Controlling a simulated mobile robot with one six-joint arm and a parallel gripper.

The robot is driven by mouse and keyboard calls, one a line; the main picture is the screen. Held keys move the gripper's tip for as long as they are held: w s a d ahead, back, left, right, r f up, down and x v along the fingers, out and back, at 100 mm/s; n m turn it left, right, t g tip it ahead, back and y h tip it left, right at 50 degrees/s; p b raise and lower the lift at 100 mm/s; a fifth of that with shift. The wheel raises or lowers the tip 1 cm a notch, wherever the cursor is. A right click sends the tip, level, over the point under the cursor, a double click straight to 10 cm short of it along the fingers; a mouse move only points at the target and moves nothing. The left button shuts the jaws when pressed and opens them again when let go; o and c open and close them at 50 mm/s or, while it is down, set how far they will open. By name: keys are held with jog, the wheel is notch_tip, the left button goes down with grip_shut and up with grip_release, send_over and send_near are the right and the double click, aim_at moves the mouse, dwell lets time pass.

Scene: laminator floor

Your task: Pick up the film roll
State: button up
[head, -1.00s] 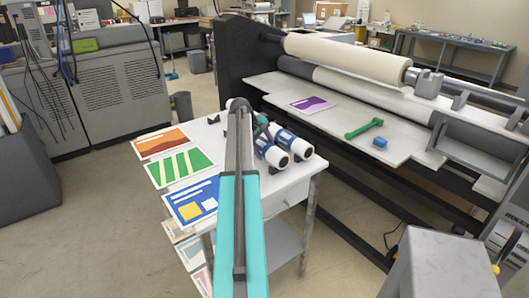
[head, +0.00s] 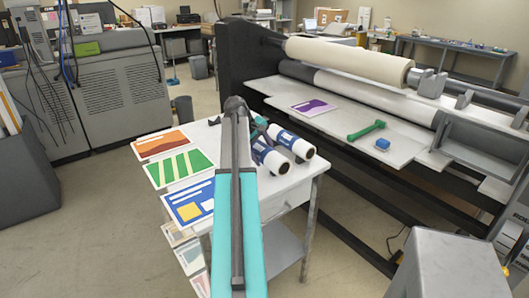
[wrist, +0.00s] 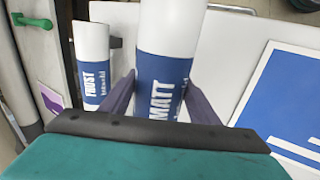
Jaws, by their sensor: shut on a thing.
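In the wrist view my gripper (wrist: 158,98) is shut on the film roll labelled MATT (wrist: 162,70), one finger on each side of its blue band. That roll is white and blue and fills the upper middle of the view. A second roll labelled FROST (wrist: 93,75) lies just left of it, apart from the fingers. In the head view the two rolls are at the white table's right side: the left one (head: 266,155) beside my arm and the right one (head: 296,144) behind it. My arm hides part of the left roll. I cannot tell how far the held roll is off the table.
An orange print (head: 165,143), a green print (head: 180,169) and a blue print (head: 190,203) lie on the table's left. The laminator (head: 345,62) stands behind, with a green tool (head: 366,131) and a blue block (head: 383,145) on its bed.

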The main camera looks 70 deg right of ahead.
jog(key=s+a+b, duration=0.1)
jog(key=a, duration=0.6)
jog(key=shift+s+a+r+b, duration=0.35)
jog(key=shift+s+r, duration=0.05)
jog(key=shift+r, duration=0.05)
jog(key=shift+w, duration=0.1)
